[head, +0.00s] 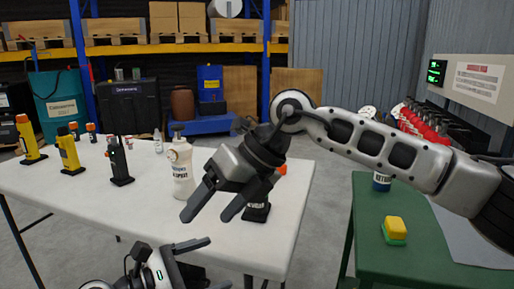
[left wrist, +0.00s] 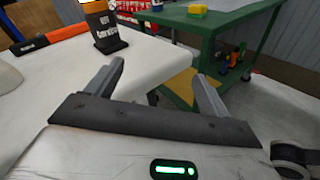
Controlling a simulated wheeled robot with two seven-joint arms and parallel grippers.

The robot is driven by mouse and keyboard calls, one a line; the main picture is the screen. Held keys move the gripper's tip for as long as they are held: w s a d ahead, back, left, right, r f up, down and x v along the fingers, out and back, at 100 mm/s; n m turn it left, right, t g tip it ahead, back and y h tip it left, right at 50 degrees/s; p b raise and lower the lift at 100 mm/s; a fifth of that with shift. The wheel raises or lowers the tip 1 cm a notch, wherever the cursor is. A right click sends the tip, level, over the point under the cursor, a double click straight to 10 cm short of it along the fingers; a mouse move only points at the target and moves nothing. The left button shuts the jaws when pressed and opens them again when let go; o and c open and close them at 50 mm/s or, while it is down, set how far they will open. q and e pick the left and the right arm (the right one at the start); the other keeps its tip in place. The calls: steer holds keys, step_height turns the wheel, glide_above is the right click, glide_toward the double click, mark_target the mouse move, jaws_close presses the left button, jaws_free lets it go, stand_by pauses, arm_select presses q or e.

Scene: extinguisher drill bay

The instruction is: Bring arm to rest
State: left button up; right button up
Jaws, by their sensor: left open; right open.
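My right gripper (head: 208,202) is open and empty in the head view. Its arm comes in from the right, and its fingers reach over the white table, in front of a black stand with an orange top. My left gripper (head: 190,256) is low at the bottom of the head view, in front of the white table's near edge. In the left wrist view its two fingers (left wrist: 160,90) stand wide apart with nothing between them.
The white table (head: 110,200) holds a white spray bottle (head: 180,168), yellow devices (head: 68,150) and a black device (head: 119,163). The green table (head: 375,225) at right carries a yellow-green sponge (head: 394,230). Grey floor (head: 335,180) shows between the tables.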

steer(key=s+a+r+m+g+y+p, duration=0.4)
steer(key=s+a+r+m+y+p, duration=0.25)
steer(key=y, duration=0.55)
steer(key=w+d+f+m+t+h+p, duration=0.15)
steer(key=d+m+t, duration=0.35)
steer(key=m+t, duration=0.5)
steer(key=w+d+f+m+t+h+p, duration=0.1)
steer(key=w+d+f+m+t, duration=0.3)
steer(key=m+t, duration=0.65)
steer(key=s+d+f+m+t+h+p, duration=0.1)
steer(key=s+d+f+m+h+p, duration=0.1)
steer(key=d+f+m+h, duration=0.55)
arm_select(q)
steer(key=s+a+f+m+y+p, duration=0.1)
steer(key=s+a+f+m+y, duration=0.1)
steer(key=s+m+y, duration=0.3)
steer(key=s+a+f+m+t+y+p, duration=0.1)
steer(key=s+m+y, duration=0.4)
steer(key=s+m, duration=0.9)
steer(key=a+f+m, duration=0.1)
steer(key=m, duration=0.3)
steer(key=shift+f+p, duration=0.3)
arm_select(e)
steer(key=s+d+f+m+g+h, duration=0.6)
steer(key=s+d+f+m, duration=0.2)
steer(key=s+f, duration=0.5)
steer(key=shift+s+d, duration=0.35)
steer(key=shift+d, duration=0.85)
